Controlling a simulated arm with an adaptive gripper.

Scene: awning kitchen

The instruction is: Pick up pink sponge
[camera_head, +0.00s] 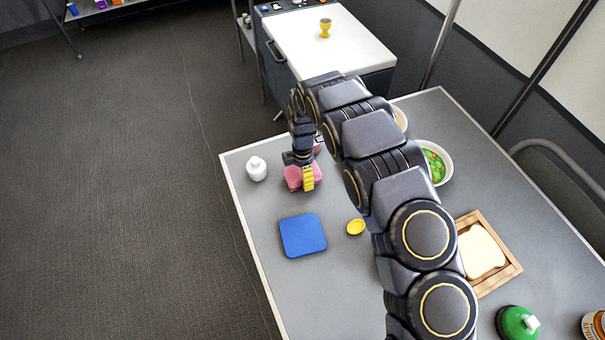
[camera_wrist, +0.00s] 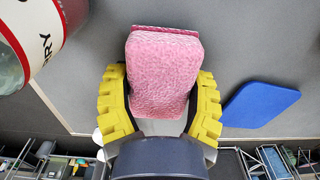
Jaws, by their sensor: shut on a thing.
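The pink sponge (camera_head: 293,178) is on or just above the grey table, near its left edge, in the head view. It also shows in the wrist view (camera_wrist: 162,75), between the yellow fingers. My gripper (camera_head: 308,178) is shut on the sponge, with a finger on each side of it; in the wrist view the gripper (camera_wrist: 160,108) fills the lower middle. Whether the sponge still touches the table cannot be told. Part of it is hidden behind a finger in the head view.
A white bottle (camera_head: 256,169) stands left of the sponge. A blue square pad (camera_head: 303,236) and a small yellow dish (camera_head: 356,227) lie nearer. A red-and-white labelled container (camera_wrist: 38,40) is close by in the wrist view. A bowl (camera_head: 446,174) and a wooden tray (camera_head: 512,269) are right of my arm.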

